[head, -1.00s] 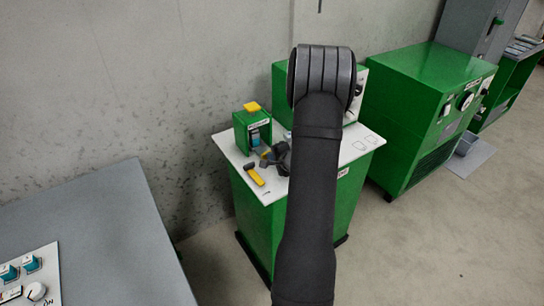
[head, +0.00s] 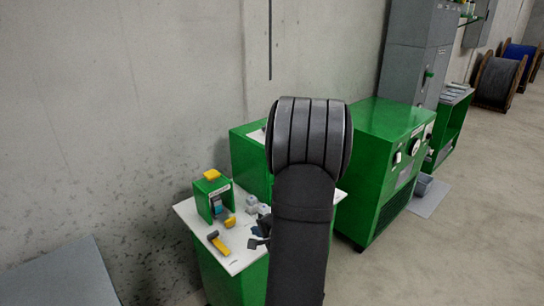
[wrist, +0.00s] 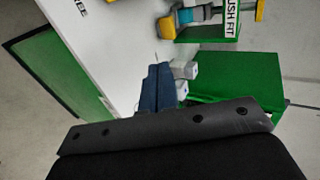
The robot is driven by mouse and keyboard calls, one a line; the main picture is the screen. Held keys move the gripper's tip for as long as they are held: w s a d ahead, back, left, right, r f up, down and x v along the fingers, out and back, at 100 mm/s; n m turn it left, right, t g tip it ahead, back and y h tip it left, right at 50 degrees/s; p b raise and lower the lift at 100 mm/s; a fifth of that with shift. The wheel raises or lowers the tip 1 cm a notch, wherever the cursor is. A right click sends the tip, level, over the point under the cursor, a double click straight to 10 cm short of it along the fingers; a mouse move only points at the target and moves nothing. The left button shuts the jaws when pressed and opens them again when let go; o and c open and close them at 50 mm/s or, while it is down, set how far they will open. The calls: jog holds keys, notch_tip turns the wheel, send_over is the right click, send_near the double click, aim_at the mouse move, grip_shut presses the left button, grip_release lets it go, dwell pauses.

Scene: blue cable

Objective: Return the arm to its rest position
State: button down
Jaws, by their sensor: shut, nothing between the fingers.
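My arm rises through the middle of the head view and hides part of the white-topped table (head: 183,211). My gripper (head: 254,243) shows as a small dark shape at the arm's left edge, over the table top. In the wrist view my gripper (wrist: 158,68) shows as two dark blue-grey fingers side by side, shut with nothing between them. A green box with a yellow top (head: 203,205) stands on the table with a blue piece (head: 217,209) at its front. The wrist view shows a box marked "PUSH FIT" (wrist: 215,33).
A yellow-handled tool (head: 219,243) lies near the table's front left. Small pale grey blocks (head: 252,204) stand near the gripper. A green cabinet (head: 378,150) stands to the right, and a grey surface (head: 65,280) at lower left.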

aim_at(231, 221)
jog(key=x, duration=0.8)
jog(key=r+x, duration=0.1)
jog(key=x, duration=0.3)
jog(key=shift+w+a, duration=0.9)
